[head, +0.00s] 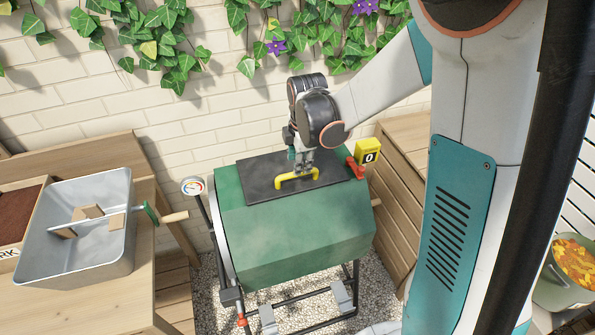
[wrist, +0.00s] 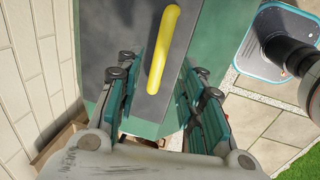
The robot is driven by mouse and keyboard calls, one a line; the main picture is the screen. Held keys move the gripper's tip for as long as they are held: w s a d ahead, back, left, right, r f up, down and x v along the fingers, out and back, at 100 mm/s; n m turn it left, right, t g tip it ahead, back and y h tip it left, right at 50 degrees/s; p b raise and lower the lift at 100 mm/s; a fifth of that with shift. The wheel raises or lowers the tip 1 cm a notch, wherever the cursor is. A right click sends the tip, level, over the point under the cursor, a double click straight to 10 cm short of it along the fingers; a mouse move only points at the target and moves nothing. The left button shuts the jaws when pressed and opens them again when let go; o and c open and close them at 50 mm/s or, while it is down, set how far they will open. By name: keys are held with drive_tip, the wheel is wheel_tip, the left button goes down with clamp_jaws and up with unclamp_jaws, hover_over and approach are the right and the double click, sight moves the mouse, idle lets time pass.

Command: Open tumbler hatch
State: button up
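The green tumbler (head: 290,240) stands on a dark frame by the brick wall. Its dark grey hatch (head: 256,178) lies flat on top and looks closed. A yellow bar handle (head: 297,179) is fixed to the hatch; in the wrist view the yellow handle (wrist: 164,45) runs lengthwise between the fingers' lines. My gripper (head: 304,165) is just above the handle, pointing down. In the wrist view my gripper (wrist: 164,65) is open, with a teal-padded finger on each side and clear gaps to the handle. I cannot tell whether the fingertips reach down to it.
A red latch-like part (head: 355,168) and a yellow counter reading 0 (head: 368,152) sit at the tumbler's right end. A dial gauge (head: 192,186) stands at its left. A metal tub (head: 75,260) is on the wooden bench at left. Wooden boxes (head: 403,150) stand at right.

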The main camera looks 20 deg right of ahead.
drive_tip(key=f, duration=0.2)
drive_tip(key=w+f+b, duration=0.1)
drive_tip(key=f, duration=0.2)
drive_tip(key=shift+f, duration=0.15)
clamp_jaws()
